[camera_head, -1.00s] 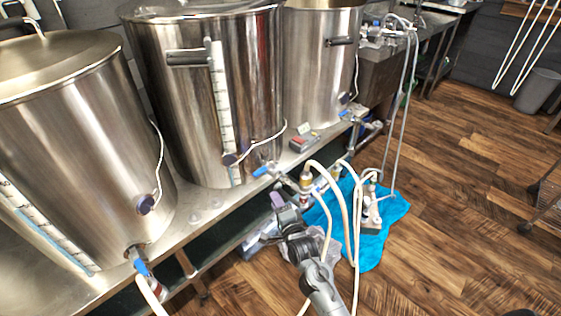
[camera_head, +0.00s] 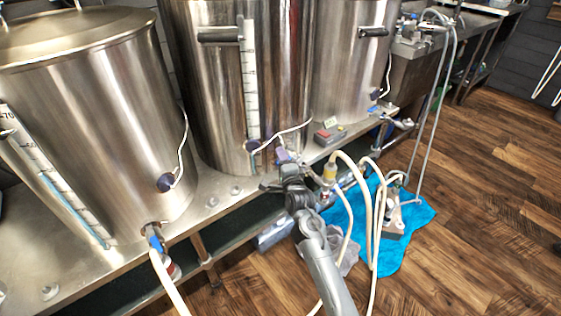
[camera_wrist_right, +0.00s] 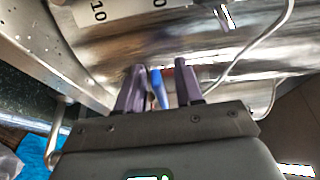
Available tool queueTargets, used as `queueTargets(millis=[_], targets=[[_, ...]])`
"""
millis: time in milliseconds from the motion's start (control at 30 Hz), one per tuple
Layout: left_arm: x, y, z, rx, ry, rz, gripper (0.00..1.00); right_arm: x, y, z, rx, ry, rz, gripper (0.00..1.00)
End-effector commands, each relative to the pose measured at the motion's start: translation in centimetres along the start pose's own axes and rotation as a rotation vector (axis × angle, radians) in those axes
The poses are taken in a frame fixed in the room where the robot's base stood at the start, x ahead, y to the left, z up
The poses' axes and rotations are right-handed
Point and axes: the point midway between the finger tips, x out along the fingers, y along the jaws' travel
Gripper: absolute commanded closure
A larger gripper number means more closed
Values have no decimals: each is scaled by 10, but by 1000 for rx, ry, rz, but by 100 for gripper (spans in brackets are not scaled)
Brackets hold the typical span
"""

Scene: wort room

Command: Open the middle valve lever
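The middle valve's blue lever (camera_wrist_right: 158,88) shows in the right wrist view between the two purple fingers of my right gripper (camera_wrist_right: 160,72). The fingers are apart, with the lever closer to the left finger; I cannot tell whether they touch. In the head view my right gripper (camera_head: 283,157) is at the base of the middle steel kettle (camera_head: 215,90), and it hides most of the middle valve and lever. My left gripper is not in view.
The left kettle (camera_head: 95,120) has its own blue-handled valve (camera_head: 155,240) with a hose. Pale hoses (camera_head: 375,215) loop right of my right arm, by a pump (camera_head: 393,215) on a blue cloth (camera_head: 415,225). A thin white cable (camera_wrist_right: 255,55) hangs near the right finger.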

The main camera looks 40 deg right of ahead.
Motion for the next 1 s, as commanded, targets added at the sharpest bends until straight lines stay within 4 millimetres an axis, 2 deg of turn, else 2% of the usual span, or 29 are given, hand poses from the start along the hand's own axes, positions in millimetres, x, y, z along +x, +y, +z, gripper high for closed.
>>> queueTargets(millis=[133, 433, 667, 1000], targets=[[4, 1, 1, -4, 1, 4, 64, 7, 0, 0, 0, 0, 0, 64], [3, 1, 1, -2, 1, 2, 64, 8, 0, 0, 0, 0, 0, 64], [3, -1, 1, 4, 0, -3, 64, 8, 0, 0, 0, 0, 0, 99], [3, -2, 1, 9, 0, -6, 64, 8, -1, 1, 0, -4, 0, 100]])
